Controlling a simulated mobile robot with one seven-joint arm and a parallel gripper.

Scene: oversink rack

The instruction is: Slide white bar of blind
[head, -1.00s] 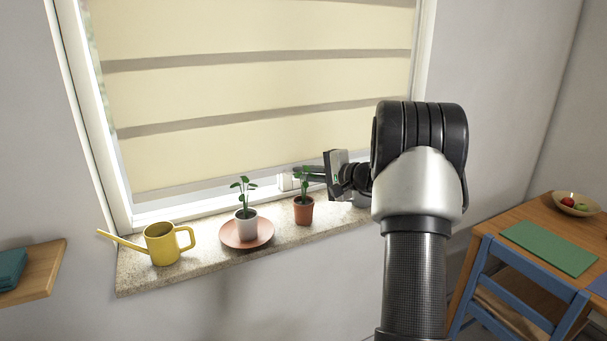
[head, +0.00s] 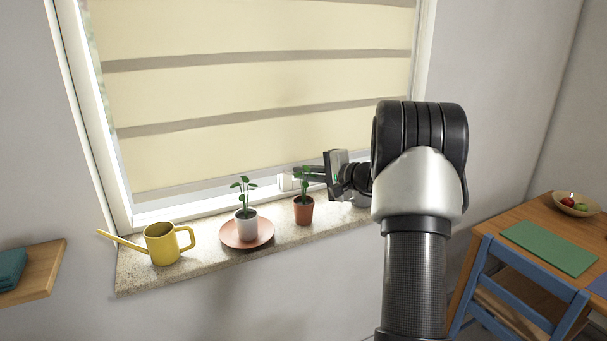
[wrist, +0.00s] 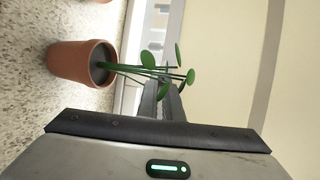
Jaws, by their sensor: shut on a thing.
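The cream blind (head: 230,155) with grey-brown stripes covers most of the window. A small white piece, seemingly the white bar (head: 285,182), shows at my fingertips near the blind's lower edge. My gripper (head: 297,174) is shut on it, low at the window, behind the small plant in the terracotta pot (head: 303,212). In the wrist view, my dark fingers (wrist: 168,92) reach toward the window beside the blind (wrist: 215,60). The plant's leaves partly cover the fingers, so the exact grip is hidden.
The terracotta pot (wrist: 82,63) stands close to my fingers on the stone sill (head: 195,255). A table with a fruit bowl (head: 576,205) is at right.

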